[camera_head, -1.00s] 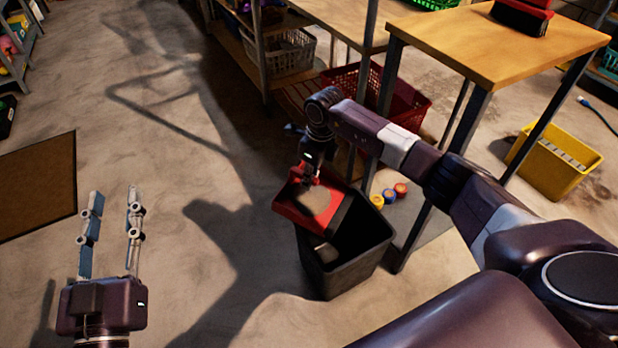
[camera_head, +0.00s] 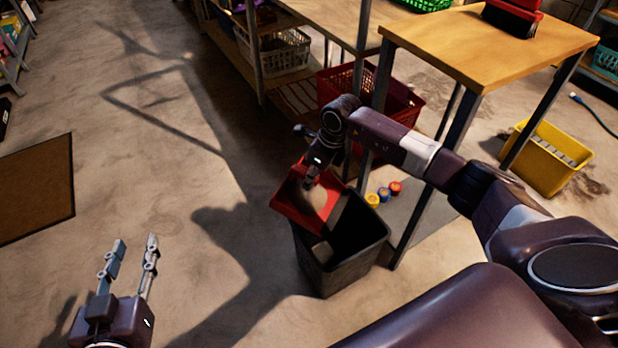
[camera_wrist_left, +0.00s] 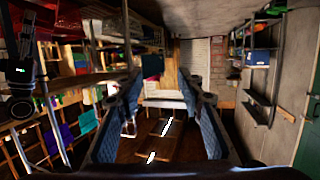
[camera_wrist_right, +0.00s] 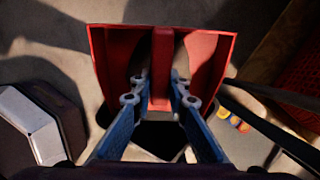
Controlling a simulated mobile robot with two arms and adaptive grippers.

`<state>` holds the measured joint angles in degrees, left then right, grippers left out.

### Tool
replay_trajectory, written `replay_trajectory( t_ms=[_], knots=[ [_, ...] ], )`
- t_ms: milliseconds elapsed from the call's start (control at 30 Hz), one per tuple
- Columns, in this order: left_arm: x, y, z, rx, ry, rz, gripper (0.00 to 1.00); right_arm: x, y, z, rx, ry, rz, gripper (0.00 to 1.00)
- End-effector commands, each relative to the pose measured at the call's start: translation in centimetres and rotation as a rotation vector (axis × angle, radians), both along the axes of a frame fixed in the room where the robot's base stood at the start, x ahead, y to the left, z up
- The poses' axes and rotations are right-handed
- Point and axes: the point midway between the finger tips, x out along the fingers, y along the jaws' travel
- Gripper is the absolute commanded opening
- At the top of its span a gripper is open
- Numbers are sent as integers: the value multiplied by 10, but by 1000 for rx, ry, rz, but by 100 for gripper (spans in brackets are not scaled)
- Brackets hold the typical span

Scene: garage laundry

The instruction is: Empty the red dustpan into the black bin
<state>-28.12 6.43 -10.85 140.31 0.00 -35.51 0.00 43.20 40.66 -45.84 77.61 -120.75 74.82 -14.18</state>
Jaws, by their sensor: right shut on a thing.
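The red dustpan (camera_head: 305,207) is tilted over the left rim of the black bin (camera_head: 348,272). My right gripper (camera_head: 312,180) is shut on the dustpan's handle; in the right wrist view my right gripper (camera_wrist_right: 160,95) has its fingers on either side of the red handle of the dustpan (camera_wrist_right: 212,62). A greyish patch shows on the pan in the head view; I cannot tell whether it is dirt or light. The bin stands upright on the floor, its inside dark. My left gripper (camera_head: 132,262) is open and empty above the floor at lower left.
A wooden-topped table (camera_head: 490,50) with a red brush (camera_head: 513,15) on it stands right of the bin. A red basket (camera_head: 395,105), a yellow bucket (camera_head: 547,158) and several small coloured round things (camera_head: 383,194) are nearby. A brown mat (camera_head: 38,190) lies left; the floor between is clear.

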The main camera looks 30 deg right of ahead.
Motion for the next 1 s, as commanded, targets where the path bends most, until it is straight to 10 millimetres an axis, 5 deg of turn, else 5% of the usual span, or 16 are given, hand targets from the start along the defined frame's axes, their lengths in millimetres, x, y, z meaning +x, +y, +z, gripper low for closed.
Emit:
replay_trajectory(
  t_ms=[233,1000],
  knots=[
    [-7,4,-16,18,77,6,35,-17,-13,8,73,-99,0,0],
    [11,-10,55,-63,-248,-17,35,-34,-26,19,190,-254,0,0]
  ],
)
